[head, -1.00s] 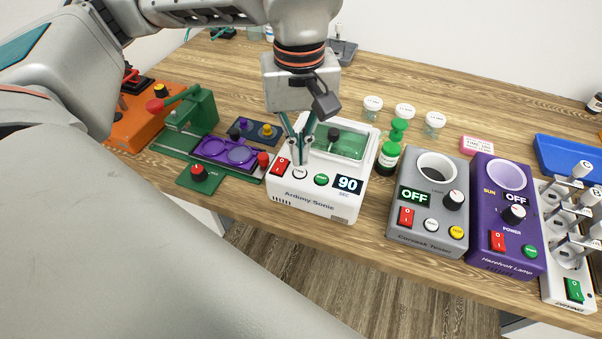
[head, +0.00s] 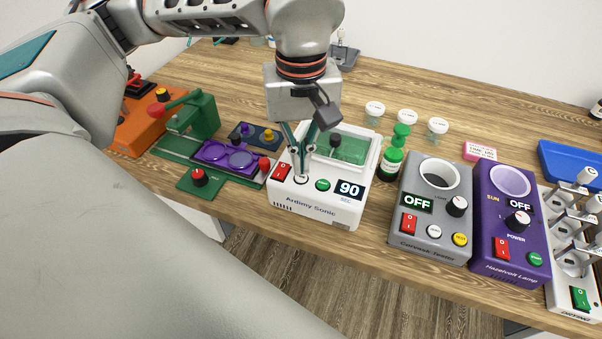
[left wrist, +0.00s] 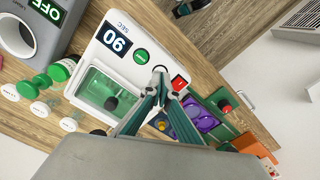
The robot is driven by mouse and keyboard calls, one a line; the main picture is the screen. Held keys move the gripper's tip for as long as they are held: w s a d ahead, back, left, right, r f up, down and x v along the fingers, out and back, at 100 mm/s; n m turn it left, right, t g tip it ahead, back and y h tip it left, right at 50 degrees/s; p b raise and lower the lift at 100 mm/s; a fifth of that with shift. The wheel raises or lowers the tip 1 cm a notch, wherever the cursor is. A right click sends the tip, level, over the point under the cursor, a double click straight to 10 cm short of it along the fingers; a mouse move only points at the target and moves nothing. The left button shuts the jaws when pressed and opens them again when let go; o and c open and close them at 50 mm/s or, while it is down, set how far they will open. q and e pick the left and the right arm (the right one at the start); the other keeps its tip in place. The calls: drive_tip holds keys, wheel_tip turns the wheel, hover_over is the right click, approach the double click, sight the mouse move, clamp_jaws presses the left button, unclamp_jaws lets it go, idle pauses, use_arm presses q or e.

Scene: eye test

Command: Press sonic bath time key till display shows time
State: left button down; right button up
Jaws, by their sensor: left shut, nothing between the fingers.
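The sonic bath (head: 313,208) is a white box marked Ardimy Sonic, with a green-tinted tank at its back. Its display (head: 349,190) reads 90 SEC and also shows in the left wrist view (left wrist: 115,41). On its front panel are a red rocker switch (head: 281,171), a white round key (head: 301,181) and a green button (head: 323,185). My left gripper (head: 301,172) is shut and empty, its tips pointing down at the white key and partly covering it. I cannot tell whether they touch it. The left gripper shows in the left wrist view too (left wrist: 168,78). My right gripper is not in view.
A grey tester (head: 431,215) and a purple lamp box (head: 510,230), both reading OFF, stand to the right. A green bottle (head: 390,163) is close beside the bath. A red knob on a green base (head: 198,177) and purple rings (head: 238,159) lie left.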

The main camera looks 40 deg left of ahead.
sight(301, 177)
use_arm(q)
drive_tip(key=shift+f+b, duration=0.7)
drive_tip(key=shift+f, duration=0.35)
idle(1.0)
drive_tip(key=shift+r, duration=0.15)
drive_tip(key=shift+r+p, duration=1.45)
drive_tip(key=shift+r, duration=0.6)
wheel_tip(301, 177, up, 4)
drive_tip(key=p, duration=0.2)
drive_tip(key=shift+f+p, duration=0.15)
drive_tip(key=shift+p, duration=0.2)
